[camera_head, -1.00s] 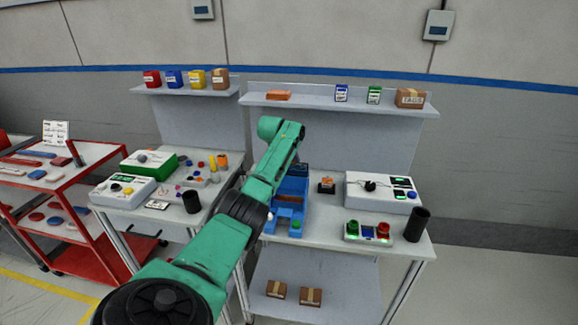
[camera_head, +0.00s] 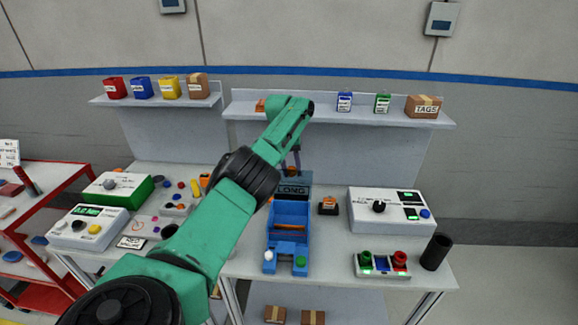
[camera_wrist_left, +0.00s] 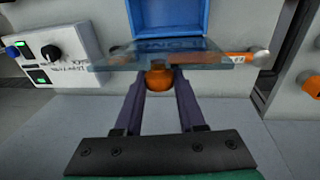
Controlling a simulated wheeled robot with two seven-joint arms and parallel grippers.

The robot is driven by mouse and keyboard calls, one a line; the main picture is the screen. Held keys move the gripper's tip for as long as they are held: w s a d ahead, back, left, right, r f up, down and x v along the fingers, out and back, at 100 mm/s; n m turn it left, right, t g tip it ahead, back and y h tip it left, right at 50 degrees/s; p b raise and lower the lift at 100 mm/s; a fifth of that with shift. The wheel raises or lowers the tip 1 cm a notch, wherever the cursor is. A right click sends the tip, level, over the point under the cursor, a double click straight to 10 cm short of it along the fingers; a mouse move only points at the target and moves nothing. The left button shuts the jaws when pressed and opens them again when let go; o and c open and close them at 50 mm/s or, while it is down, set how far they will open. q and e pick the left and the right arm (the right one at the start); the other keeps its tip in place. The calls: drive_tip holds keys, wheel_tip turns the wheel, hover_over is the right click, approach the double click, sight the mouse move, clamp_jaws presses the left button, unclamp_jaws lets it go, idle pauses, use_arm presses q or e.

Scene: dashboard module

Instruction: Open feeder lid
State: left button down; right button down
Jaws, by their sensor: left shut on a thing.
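The blue feeder (camera_head: 271,226) stands on the right bench, and its open trough faces me. At its far end a grey-blue panel marked LONG, its lid (camera_head: 292,190), shows in the head view. In the left wrist view the lid (camera_wrist_left: 125,60) is a see-through plate with an orange knob (camera_wrist_left: 158,79) at its near edge. My left gripper (camera_head: 296,158) is over the far end of the feeder, partly hidden by my arm. In the wrist view its fingers (camera_wrist_left: 158,90) are shut on the knob. The blue feeder body (camera_wrist_left: 170,13) is behind the plate. My right gripper is not in view.
Right of the feeder are a small orange-topped item (camera_head: 328,206), a white dial module (camera_head: 385,211), a button box (camera_head: 383,264) and a black cup (camera_head: 436,252). A shelf (camera_head: 250,108) is above the bench. My left arm hides part of the left bench.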

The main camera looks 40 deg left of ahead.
use_arm(q)
drive_tip(key=shift+s+d+f, duration=0.1)
drive_tip(key=shift+s+f, duration=0.1)
drive_tip(key=shift+f, duration=0.25)
drive_tip(key=c, duration=0.7)
unclamp_jaws()
drive_tip(key=shift+o, duration=1)
drive_tip(key=shift+w, duration=0.35)
drive_tip(key=shift+s+r, duration=0.1)
drive_tip(key=shift+r, duration=0.3)
drive_tip(key=r, duration=0.4)
drive_tip(key=shift+s+a, duration=0.2)
drive_tip(key=shift+a, duration=0.15)
wheel_tip(320, 180, up, 10)
drive_tip(key=s+a+p, duration=0.1)
drive_tip(key=p, duration=0.4)
drive_tip(key=shift+s+f, duration=0.2)
drive_tip(key=shift+f, duration=0.05)
